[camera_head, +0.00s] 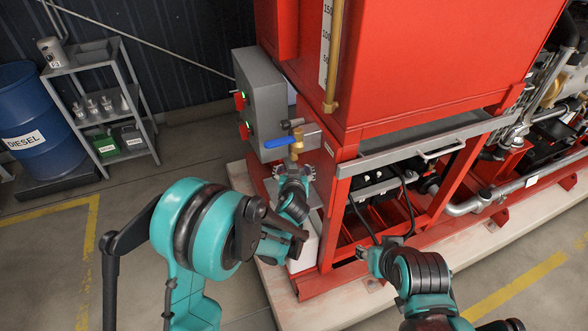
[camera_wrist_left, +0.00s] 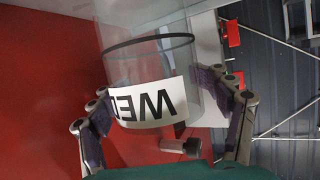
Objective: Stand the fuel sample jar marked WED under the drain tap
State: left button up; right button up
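The clear fuel sample jar (camera_wrist_left: 152,85) with a white WED label fills the middle of the left wrist view, its lettering upside down there. My left gripper (camera_wrist_left: 165,100) has one finger on each side of the jar, pads close against its wall. In the head view my left gripper (camera_head: 294,172) is just below the brass drain tap (camera_head: 297,143) with the blue lever. The jar is hard to make out there, and its base contact is hidden. My right gripper (camera_head: 377,247) is empty, its fingers apart, low in front of the red frame.
A grey control box (camera_head: 262,100) is beside the tap, and the red tank (camera_head: 410,60) rises to the right. A shelf (camera_head: 105,125) with small jars and cans stands at the left beside a blue diesel drum (camera_head: 35,125). Bare floor lies in front.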

pick_arm(q)
jog(key=shift+r, duration=0.1)
jog(key=shift+s+r, duration=0.15)
jog(key=shift+s, duration=0.05)
jog(key=p+v, duration=0.3)
jog(key=v, duration=0.9)
jog(key=s+a+r+g+y, duration=0.1)
jog(key=s+a+r+g, duration=0.15)
jog(key=a, duration=0.35)
jog(key=s+a+r+g, duration=0.1)
jog(key=s+a+r, duration=0.15)
jog(key=a, duration=0.35)
jog(key=s+a+g+h, duration=0.1)
jog(key=s+a+g, duration=0.2)
jog(key=s, duration=1.3)
jog(key=shift+s+a, duration=0.2)
jog(key=shift+a, duration=0.65)
